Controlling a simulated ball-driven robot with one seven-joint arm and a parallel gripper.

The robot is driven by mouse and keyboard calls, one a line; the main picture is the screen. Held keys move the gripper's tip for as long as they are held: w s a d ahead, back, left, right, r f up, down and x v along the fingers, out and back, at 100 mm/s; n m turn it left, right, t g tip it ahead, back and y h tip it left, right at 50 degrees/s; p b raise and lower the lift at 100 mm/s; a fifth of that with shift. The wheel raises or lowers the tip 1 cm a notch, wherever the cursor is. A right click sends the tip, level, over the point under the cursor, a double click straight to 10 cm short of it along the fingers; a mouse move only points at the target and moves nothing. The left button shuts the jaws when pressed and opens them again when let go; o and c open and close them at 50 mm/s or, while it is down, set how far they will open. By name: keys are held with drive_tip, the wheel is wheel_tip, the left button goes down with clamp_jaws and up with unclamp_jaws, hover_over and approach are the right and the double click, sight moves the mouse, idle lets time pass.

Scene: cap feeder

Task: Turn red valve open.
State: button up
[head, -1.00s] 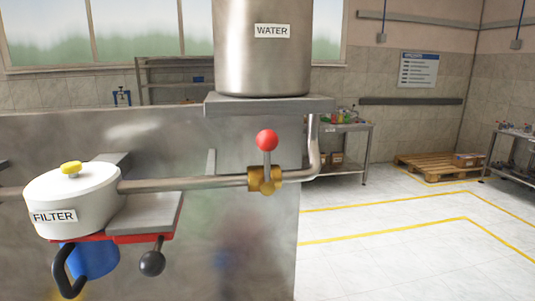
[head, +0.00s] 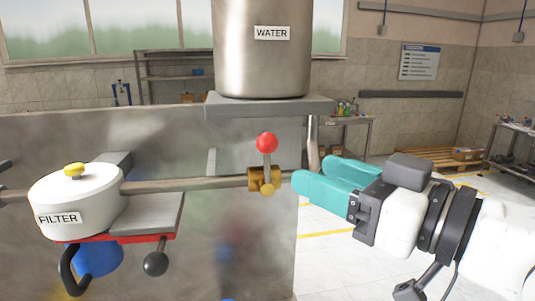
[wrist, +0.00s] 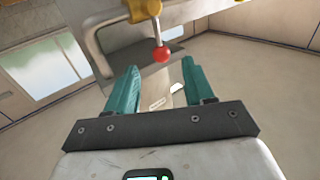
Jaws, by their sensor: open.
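The red valve is a red ball knob (head: 266,142) on a short grey lever that stands upright from a brass valve body (head: 262,181) on the horizontal pipe. My gripper (head: 312,176) has teal fingers and is in from the right, its tips just right of the brass body and lower than the knob. The fingers are open with nothing held. In the wrist view the red knob (wrist: 163,55) hangs between and beyond the two teal fingers (wrist: 163,82), apart from them. The brass body also shows at the top of the wrist view (wrist: 138,8).
A steel WATER tank (head: 262,50) stands on a grey shelf (head: 270,104) above the valve. A white FILTER pot (head: 76,203) with a yellow knob is at left on the pipe. A grey metal panel (head: 190,260) stands behind. Open floor lies at right.

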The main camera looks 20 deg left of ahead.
sight(267, 154)
drive_tip(key=p+x, duration=0.2)
drive_tip(key=x, duration=0.8)
drive_tip(key=shift+w+a+f, duration=0.1)
drive_tip(key=shift+a, duration=0.15)
clamp_jaws()
